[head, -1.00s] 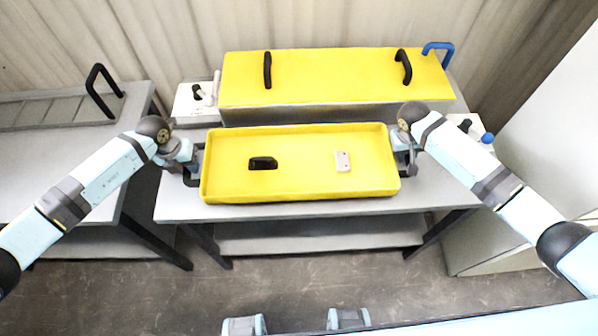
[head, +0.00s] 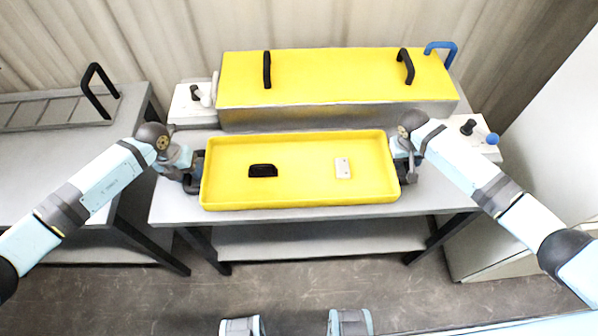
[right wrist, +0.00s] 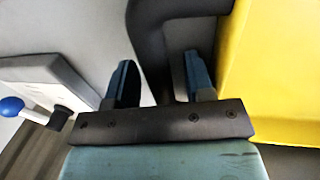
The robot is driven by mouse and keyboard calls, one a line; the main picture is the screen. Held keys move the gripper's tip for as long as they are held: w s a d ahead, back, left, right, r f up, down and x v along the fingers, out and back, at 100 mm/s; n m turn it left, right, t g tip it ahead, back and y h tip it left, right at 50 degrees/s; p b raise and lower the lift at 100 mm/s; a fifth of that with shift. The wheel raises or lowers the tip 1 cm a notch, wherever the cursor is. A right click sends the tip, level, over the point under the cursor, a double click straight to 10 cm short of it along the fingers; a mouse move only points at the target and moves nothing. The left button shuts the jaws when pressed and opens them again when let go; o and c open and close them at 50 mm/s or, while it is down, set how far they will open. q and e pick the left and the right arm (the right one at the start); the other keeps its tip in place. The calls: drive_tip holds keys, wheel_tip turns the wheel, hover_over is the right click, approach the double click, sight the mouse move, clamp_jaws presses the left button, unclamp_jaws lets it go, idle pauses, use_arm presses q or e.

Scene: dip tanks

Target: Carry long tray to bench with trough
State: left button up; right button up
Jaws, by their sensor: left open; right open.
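The long yellow tray (head: 300,193) lies on the grey bench (head: 330,209) in front of the trough. A black piece (head: 263,170) and a white piece (head: 343,168) lie in it. The trough (head: 340,117) has a yellow lid (head: 335,75) with two black handles. My left gripper (head: 194,172) is at the tray's left end, by its dark handle. My right gripper (head: 407,168) is at the right end. In the right wrist view, the open fingers of my right gripper (right wrist: 160,82) stand either side of the dark tray handle (right wrist: 150,50), with the yellow tray wall (right wrist: 285,80) to the right.
A blue hooked bar (head: 441,47) stands at the trough's right end. White control boxes with knobs stand at its left (head: 190,104) and right (head: 474,140). Another bench (head: 60,165) with a black-handled rack (head: 60,110) is at left. A white cabinet (head: 540,130) is at right.

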drive_tip(key=shift+r, duration=0.15)
use_arm(q)
wheel_tip(320, 180, up, 12)
drive_tip(key=a, duration=0.2)
drive_tip(key=shift+a+f, duration=0.15)
drive_tip(key=shift+f, duration=0.1)
use_arm(e)
wheel_tip(320, 180, up, 12)
drive_tip(key=a, duration=0.2)
drive_tip(key=shift+a+f, duration=0.15)
drive_tip(key=shift+f, duration=0.05)
